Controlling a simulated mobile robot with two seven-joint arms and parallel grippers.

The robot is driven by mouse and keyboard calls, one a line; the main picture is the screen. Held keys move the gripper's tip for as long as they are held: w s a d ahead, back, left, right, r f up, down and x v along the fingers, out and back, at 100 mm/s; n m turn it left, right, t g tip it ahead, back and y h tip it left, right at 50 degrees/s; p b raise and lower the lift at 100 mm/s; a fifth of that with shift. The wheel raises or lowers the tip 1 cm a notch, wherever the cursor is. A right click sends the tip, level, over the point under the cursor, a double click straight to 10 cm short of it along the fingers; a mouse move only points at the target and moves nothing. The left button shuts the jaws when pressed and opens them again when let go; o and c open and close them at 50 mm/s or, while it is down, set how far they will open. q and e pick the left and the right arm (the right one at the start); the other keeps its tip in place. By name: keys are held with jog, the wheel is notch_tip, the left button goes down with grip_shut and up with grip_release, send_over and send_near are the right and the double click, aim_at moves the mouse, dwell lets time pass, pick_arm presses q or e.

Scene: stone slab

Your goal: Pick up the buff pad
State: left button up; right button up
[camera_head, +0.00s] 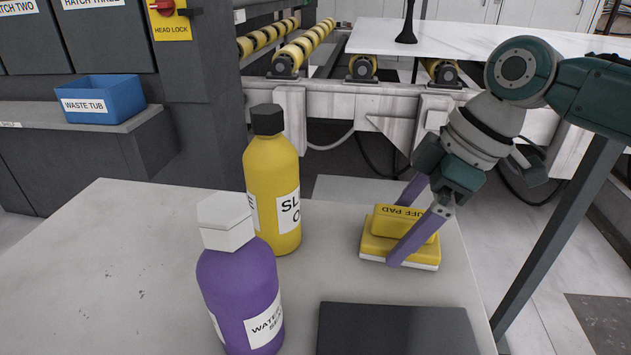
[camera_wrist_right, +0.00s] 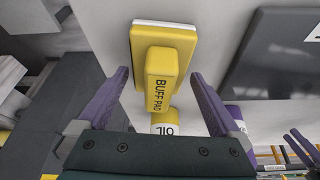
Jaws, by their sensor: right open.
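The buff pad (camera_head: 378,247) is a yellow block with a narrower labelled grip on top and a white underside. It lies on the pale stone-like bench top. My right gripper (camera_head: 396,234) is open, its purple fingers on either side of the pad's raised grip. In the right wrist view the pad (camera_wrist_right: 161,66) lies between and beyond the fingertips, with a gap to each finger. The near finger hides part of the pad in the head view. Two purple finger-like bars of what seems my left gripper (camera_wrist_right: 302,148) show at the wrist view's lower right corner.
A yellow bottle (camera_head: 272,185) with a black cap stands left of the pad. A purple bottle (camera_head: 240,285) with a white cap stands nearer. A dark flat plate (camera_head: 397,330) lies at the front. The bench's left part is clear. A blue waste tub (camera_head: 105,100) sits far left.

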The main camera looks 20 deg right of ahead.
aim_at(405, 212)
jog(key=shift+w+f, duration=0.1)
jog(key=shift+c, duration=0.2)
jog(key=c, duration=1.2)
jog(key=shift+c, duration=0.2)
pick_arm(q)
notch_tip(405, 212, up, 6)
jog(key=p, duration=0.5)
jog(key=shift+f+p, duration=0.2)
jog(key=shift+p, duration=0.15)
pick_arm(e)
notch_tip(405, 212, up, 20)
jog(key=o, duration=0.9)
jog(key=c, duration=0.6)
